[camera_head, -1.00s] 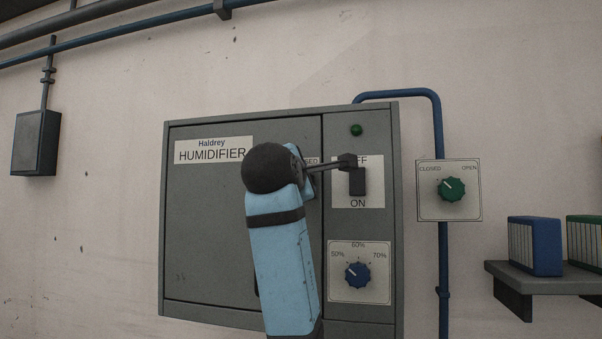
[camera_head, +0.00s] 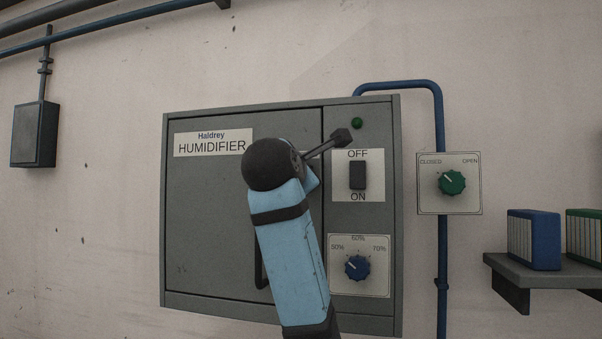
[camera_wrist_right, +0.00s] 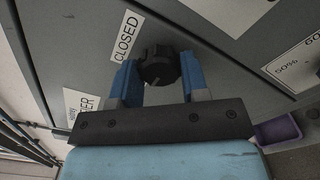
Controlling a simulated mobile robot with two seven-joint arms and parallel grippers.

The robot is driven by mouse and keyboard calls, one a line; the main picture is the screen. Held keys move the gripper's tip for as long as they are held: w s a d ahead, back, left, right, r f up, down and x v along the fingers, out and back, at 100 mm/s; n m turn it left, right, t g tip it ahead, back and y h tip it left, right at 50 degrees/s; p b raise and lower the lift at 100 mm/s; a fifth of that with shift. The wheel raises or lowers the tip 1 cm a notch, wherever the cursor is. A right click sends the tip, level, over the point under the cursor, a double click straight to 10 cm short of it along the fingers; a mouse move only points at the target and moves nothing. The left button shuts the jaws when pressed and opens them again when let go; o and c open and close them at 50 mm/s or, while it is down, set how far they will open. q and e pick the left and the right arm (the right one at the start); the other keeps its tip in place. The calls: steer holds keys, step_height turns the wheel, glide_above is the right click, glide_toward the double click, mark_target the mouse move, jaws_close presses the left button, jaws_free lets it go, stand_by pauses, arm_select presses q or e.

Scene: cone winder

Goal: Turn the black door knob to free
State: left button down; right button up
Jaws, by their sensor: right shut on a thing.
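The black door knob (camera_wrist_right: 160,66) shows in the right wrist view beside a white CLOSED label (camera_wrist_right: 126,37) on the grey cabinet door. My right gripper (camera_wrist_right: 158,76) has its blue fingers on either side of the knob and is shut on it. In the head view my right arm's light blue link and black wrist cover the knob and most of the gripper. The grey HUMIDIFIER cabinet (camera_head: 215,220) fills the middle of that view, and its door looks shut. My left gripper is not in view.
Right of the door are a green lamp (camera_head: 357,123), a black OFF/ON switch (camera_head: 358,175) and a blue percent dial (camera_head: 357,267). A green CLOSED/OPEN knob (camera_head: 452,182) sits on a blue pipe. A shelf (camera_head: 530,275) with binders is at the right.

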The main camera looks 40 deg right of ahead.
steer(key=o, duration=0.9)
steer(key=b+v, duration=0.4)
steer(key=v, duration=1)
steer(key=shift+d, duration=0.1)
